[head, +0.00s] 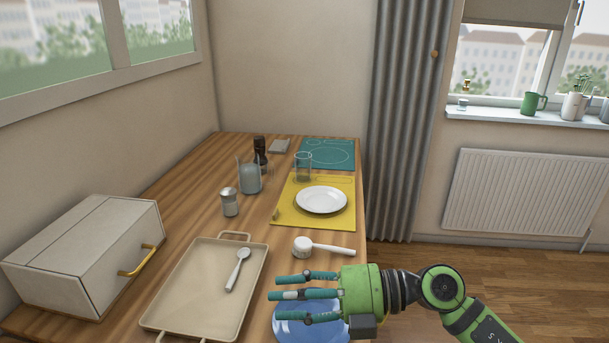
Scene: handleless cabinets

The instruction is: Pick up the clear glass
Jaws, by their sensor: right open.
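A clear glass (303,168) stands upright at the far left corner of the yellow placemat (285,218), behind the white plate (322,200). My right gripper (292,297) is open and empty. It is above the blue plate (300,330) at the near right edge of the table, its fingers pointing left. It is well short of the glass and apart from it. The gripper hides part of the blue plate. My left gripper is not in view.
A clear jug (249,176), a dark bottle (260,152) and a shaker (229,202) stand left of the glass. A white scoop (325,248) lies between gripper and placemat. A beige tray (190,300) with a spoon (237,270) and a bread box (85,253) are left.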

